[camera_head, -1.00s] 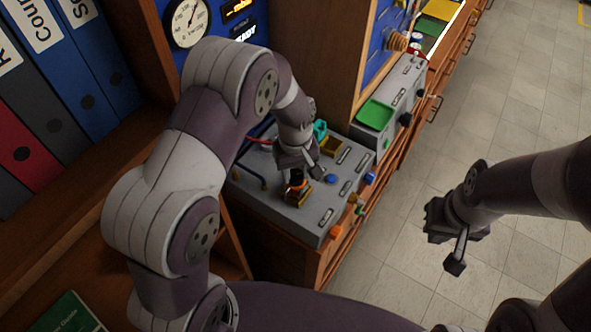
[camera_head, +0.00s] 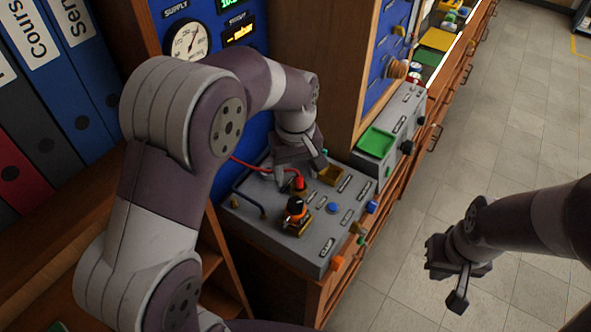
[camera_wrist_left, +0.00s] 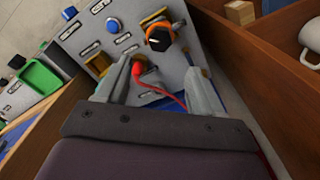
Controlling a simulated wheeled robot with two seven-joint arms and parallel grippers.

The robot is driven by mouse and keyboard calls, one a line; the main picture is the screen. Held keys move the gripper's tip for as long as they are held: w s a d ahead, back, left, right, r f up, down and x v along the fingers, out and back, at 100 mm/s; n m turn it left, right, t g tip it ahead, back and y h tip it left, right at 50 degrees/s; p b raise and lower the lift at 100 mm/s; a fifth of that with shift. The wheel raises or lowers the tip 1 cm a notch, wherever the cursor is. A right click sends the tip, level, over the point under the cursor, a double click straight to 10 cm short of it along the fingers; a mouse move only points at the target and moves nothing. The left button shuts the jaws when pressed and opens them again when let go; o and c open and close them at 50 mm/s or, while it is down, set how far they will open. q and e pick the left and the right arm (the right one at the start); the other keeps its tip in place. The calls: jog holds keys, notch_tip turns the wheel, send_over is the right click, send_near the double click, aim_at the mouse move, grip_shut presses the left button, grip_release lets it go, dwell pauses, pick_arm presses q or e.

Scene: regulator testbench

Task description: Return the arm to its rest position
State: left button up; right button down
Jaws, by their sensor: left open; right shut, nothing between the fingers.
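My left gripper (camera_head: 301,170) is open and empty over the back of the grey test bench (camera_head: 268,235). The wrist view shows its two spread fingers (camera_wrist_left: 160,82) with the red plug (camera_wrist_left: 138,69) and its red lead near the left finger; I cannot tell if they touch. The red plug (camera_head: 299,184) also shows just below the gripper in the head view. The black knob with an orange ring (camera_head: 295,207) stands clear of the fingers, in front of the gripper; it also shows in the wrist view (camera_wrist_left: 158,38). My right gripper (camera_head: 458,284) is shut and empty above the floor.
A second grey unit with a green tray (camera_head: 377,142) stands at the back right. A blue panel with a gauge (camera_head: 188,41) rises behind the left arm. Binders (camera_head: 75,75) fill the shelf at left.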

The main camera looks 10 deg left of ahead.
pick_arm(q)
notch_tip(320, 180, up, 2)
jog(key=shift+r, duration=0.1)
dwell(0.4)
jog(key=s+a+f+m+b, duration=0.2)
jog(key=s+a+f+m, duration=0.1)
jog(key=s, duration=0.4)
jog(key=s+a+f+m+t+b, duration=0.1)
jog(key=s+a+f+m+b, duration=0.1)
jog(key=s+f, duration=0.4)
jog(key=shift+s+a+f+m+b, duration=0.2)
jog(key=shift+s+a+m+b, duration=0.15)
jog(key=shift+s+a+m, duration=0.25)
jog(key=shift+w, duration=0.1)
jog(key=shift+c, duration=0.9)
grip_shut()
